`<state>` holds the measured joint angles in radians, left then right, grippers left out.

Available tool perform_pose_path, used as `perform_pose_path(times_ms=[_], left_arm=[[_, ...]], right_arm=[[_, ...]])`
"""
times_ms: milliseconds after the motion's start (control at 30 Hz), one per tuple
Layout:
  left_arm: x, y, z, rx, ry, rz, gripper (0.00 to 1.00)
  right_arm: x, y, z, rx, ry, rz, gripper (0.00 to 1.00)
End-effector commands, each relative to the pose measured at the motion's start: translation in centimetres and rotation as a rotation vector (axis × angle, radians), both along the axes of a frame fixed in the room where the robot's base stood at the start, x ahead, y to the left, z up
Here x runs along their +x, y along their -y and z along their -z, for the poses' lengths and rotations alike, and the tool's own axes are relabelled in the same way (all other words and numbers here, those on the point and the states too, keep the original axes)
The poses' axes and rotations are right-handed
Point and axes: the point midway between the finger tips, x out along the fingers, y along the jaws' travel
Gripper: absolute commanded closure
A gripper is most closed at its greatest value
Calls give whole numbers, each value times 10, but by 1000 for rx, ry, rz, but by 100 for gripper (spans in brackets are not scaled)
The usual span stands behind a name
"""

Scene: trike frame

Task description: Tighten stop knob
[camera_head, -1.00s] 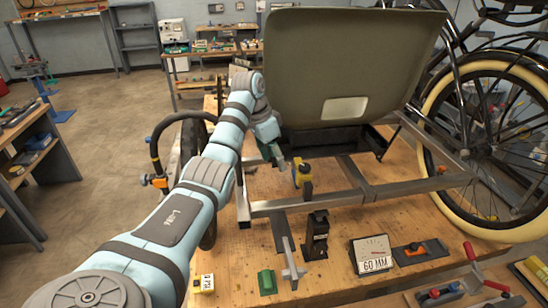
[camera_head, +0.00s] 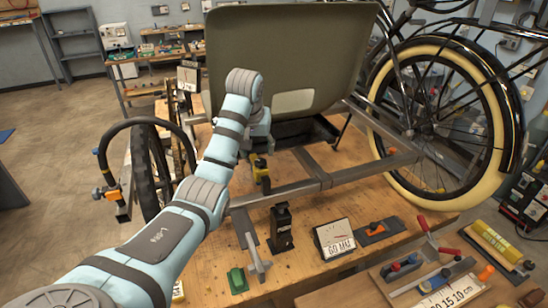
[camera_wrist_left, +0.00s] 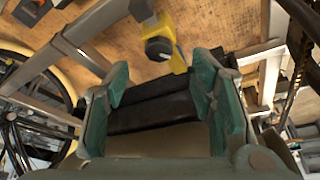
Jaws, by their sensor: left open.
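A yellow clamp piece with a dark knob (camera_head: 262,172) sits on the grey metal trike frame (camera_head: 290,188), below the seat. In the left wrist view the round black knob (camera_wrist_left: 158,48) shows on its yellow bracket, just past the fingertips and between their lines. My left gripper (camera_wrist_left: 162,72) is open, its green-padded fingers wide apart with nothing held. Dark bars of the frame or seat underside cross behind the fingers. In the head view my wrist is beside the yellow piece and mostly hides the fingers. My right gripper is not in view.
The olive seat back (camera_head: 290,60) rises behind the knob. A cream-tyred wheel (camera_head: 440,120) stands at right. A black post (camera_head: 281,228), a gauge marked 60 MM (camera_head: 334,240) and a green block (camera_head: 237,280) are on the wooden bench (camera_head: 205,262).

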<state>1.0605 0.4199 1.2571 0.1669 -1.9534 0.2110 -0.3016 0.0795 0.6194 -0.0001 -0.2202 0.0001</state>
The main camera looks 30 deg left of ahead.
Motion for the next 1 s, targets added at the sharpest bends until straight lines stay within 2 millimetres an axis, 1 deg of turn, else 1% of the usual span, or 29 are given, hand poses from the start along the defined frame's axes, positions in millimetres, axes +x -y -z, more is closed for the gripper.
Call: perform_pose_path(times_ms=[33, 200, 333, 433, 633, 667, 700, 933, 967, 1000], left_arm=[[0, -2, 8, 0, -3, 0, 49], [2, -9, 33, -1, -3, -6, 49], [3, -14, 49, -1, -3, -9, 49], [4, -15, 54, -1, 0, -10, 49], [4, -16, 54, -2, 0, -11, 49], [3, -16, 54, -2, 0, -11, 53], [3, -16, 54, -2, 0, -11, 59], [3, -16, 54, -1, -1, -12, 96], [3, -16, 54, -1, -1, -12, 98], [3, -16, 54, -1, -1, -11, 98]], right_arm=[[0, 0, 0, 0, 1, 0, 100], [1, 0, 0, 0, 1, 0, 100], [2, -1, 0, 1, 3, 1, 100], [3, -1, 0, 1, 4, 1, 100], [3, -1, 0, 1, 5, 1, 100], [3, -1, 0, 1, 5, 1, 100], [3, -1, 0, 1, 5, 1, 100], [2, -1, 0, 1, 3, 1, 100], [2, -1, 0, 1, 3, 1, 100], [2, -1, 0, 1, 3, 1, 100]])
